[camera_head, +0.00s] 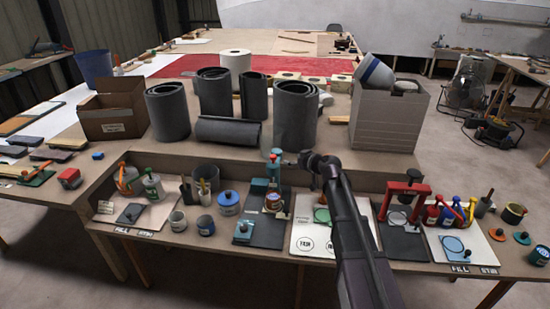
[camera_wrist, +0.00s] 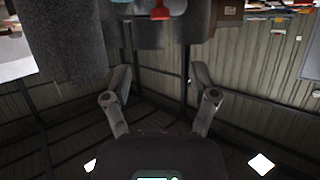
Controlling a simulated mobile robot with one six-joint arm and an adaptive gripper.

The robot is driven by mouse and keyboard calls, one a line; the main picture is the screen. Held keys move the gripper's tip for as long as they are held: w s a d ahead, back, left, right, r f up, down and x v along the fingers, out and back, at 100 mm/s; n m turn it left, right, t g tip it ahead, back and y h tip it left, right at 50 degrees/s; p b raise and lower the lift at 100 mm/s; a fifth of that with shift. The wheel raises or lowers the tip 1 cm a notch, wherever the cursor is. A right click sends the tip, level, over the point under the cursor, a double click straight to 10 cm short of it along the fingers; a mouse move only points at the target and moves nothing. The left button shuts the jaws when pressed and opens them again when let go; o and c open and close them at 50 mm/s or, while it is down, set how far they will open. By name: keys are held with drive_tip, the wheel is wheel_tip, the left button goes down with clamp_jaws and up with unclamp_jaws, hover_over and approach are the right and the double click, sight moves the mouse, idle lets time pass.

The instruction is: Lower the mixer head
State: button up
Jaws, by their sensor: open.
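A teal machine (camera_head: 262,187) stands on a dark mat on the front bench in the head view, with a mug (camera_head: 273,202) at its front. A teal upper part (camera_head: 275,156) sticks up above it. It looks like the mixer with its head raised, but it is too small to be sure. My gripper (camera_head: 308,160) is just right of that upper part; I cannot tell whether they touch. In the wrist view its two fingers (camera_wrist: 160,76) are spread wide with nothing between them. The mixer cannot be made out clearly in the wrist view.
A red frame-like device (camera_head: 405,187) stands right of my arm, beside small bottles. A white board (camera_head: 305,240) lies under my arm. Dark rolls (camera_head: 295,115), a cardboard box (camera_head: 113,110) and a grey crate (camera_head: 388,122) stand on the higher surface behind. Pots crowd the left bench.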

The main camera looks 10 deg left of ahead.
sight(274, 157)
drive_tip(key=b+x, duration=0.5)
drive_tip(key=x, duration=0.8)
drive_tip(key=shift+w+a+f, duration=0.2)
clamp_jaws()
